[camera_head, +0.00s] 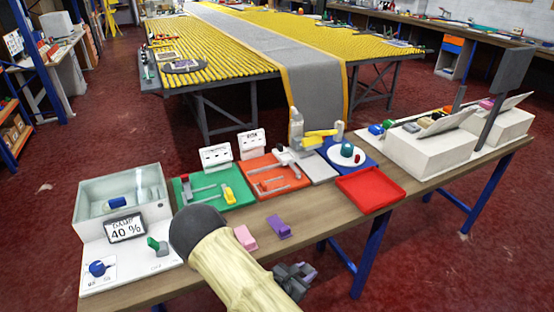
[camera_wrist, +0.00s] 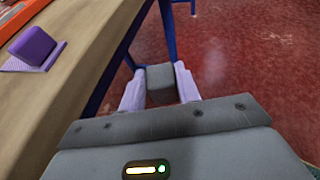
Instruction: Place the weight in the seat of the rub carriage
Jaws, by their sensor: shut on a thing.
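My gripper (camera_wrist: 157,72) has two pale lavender fingers shut on a grey block, the weight (camera_wrist: 160,84). In the head view my gripper (camera_head: 295,277) is low at the bench's front edge, with my arm partly in front. The wrist view shows the weight held beyond the bench edge, over the red floor. A small device with a yellow arm (camera_head: 320,133) stands on a grey base (camera_head: 318,170) at the back middle of the bench. It may be the rub carriage; its seat is too small to make out.
A purple block (camera_head: 279,227) and a pink block (camera_head: 245,237) sit near the front edge. A clear-sided box (camera_head: 122,190) is left; a white machine (camera_head: 425,155) is right.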

